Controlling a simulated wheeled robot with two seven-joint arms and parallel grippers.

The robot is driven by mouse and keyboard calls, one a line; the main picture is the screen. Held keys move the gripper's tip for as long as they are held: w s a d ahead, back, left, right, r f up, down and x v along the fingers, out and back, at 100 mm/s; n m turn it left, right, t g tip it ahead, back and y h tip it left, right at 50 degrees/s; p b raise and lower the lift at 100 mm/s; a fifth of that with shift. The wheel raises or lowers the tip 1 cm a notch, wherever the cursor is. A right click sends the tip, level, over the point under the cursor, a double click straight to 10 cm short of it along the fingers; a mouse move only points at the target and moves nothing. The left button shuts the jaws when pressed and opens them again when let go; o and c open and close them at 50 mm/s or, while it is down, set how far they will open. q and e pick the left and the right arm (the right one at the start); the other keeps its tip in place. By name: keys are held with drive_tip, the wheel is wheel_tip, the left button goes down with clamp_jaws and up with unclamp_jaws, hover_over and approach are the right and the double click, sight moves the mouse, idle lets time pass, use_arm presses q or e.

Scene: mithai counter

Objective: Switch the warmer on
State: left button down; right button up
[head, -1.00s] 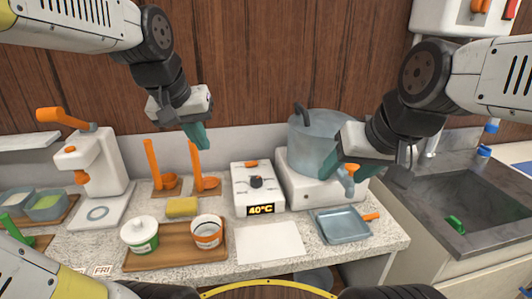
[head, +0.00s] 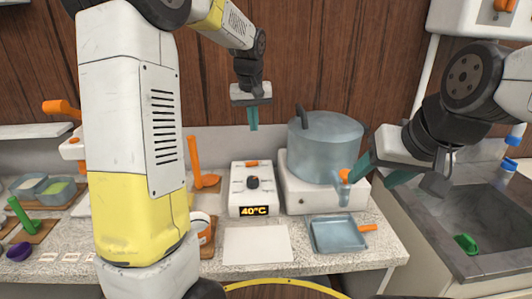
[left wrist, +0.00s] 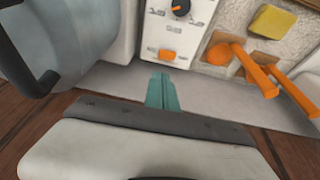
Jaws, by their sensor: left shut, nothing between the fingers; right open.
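A white box (head: 237,200) with a 40°C display (head: 254,211), a dark knob (head: 253,182) and an orange switch (head: 252,163) at its back stands mid-counter; it looks like the warmer. The left wrist view shows its orange switch (left wrist: 168,55) and knob (left wrist: 181,8). My left gripper (head: 253,125) is shut and empty, fingers down, above and behind the box; in the left wrist view its fingertips (left wrist: 160,82) appear just beside the switch, contact unclear. My right gripper (head: 378,172) is open and empty, right of the pot.
A large lidded pot (head: 325,145) with an orange tap stands on a white base (head: 300,196) right of the box. A blue-grey tray (head: 338,234) and a blank white sheet (head: 257,244) lie in front. A sink (head: 470,215) is at right.

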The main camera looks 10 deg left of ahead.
use_arm(q)
hover_over(258, 168)
wheel_tip(258, 168, down, 13)
drive_tip(key=shift+s+a+r, duration=0.1)
drive_tip(key=shift+s+r, duration=0.05)
drive_tip(key=shift+f, duration=0.4)
drive_tip(key=shift+d+f, duration=0.3)
drive_tip(key=shift+f+y, duration=0.15)
drive_tip(key=shift+y, duration=0.25)
drive_tip(key=shift+a, duration=0.1)
